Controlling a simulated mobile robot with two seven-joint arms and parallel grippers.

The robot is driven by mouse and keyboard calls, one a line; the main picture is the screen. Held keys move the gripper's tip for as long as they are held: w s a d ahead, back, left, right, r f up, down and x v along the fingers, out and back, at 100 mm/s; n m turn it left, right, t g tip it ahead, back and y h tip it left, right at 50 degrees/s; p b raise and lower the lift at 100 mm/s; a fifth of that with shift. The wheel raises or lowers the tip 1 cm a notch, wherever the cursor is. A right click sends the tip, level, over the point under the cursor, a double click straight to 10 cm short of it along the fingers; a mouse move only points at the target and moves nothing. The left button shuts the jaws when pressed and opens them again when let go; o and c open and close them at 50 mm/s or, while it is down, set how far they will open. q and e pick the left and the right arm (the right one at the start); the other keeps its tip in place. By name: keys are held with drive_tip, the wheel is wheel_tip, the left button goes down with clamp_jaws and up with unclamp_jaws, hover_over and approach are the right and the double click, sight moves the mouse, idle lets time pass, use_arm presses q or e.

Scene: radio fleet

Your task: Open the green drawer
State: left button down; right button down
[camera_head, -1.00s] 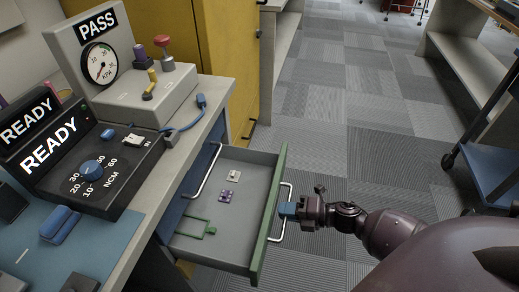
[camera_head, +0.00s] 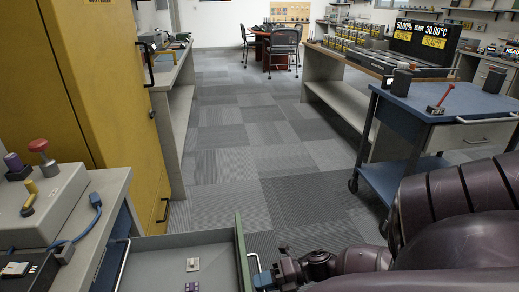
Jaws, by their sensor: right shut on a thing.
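The green-fronted drawer (camera_head: 241,252) stands pulled out from the workbench at the bottom left, its grey tray showing. A small pale part (camera_head: 193,265) and a purple part, cut by the bottom edge, lie in the tray. The drawer's metal handle (camera_head: 255,266) is on the right face of the green front. My right gripper (camera_head: 265,280) is at that handle, its blue fingertips shut on it. The lower part of the drawer is cut off. My left gripper is not in view.
A yellow cabinet (camera_head: 95,95) stands behind the workbench (camera_head: 108,190). A blue cart (camera_head: 440,100) stands at the right, with a long bench (camera_head: 345,62) beyond it. The carpeted aisle (camera_head: 240,130) between them is clear.

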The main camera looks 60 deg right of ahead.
drive_tip(key=c, duration=1.2)
unclamp_jaws()
use_arm(q)
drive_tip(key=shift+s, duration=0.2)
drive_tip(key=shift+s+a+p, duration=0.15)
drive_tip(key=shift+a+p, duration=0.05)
drive_tip(key=shift+p, duration=0.5)
use_arm(e)
drive_tip(key=v, duration=1)
drive_tip(key=shift+s+d, duration=0.3)
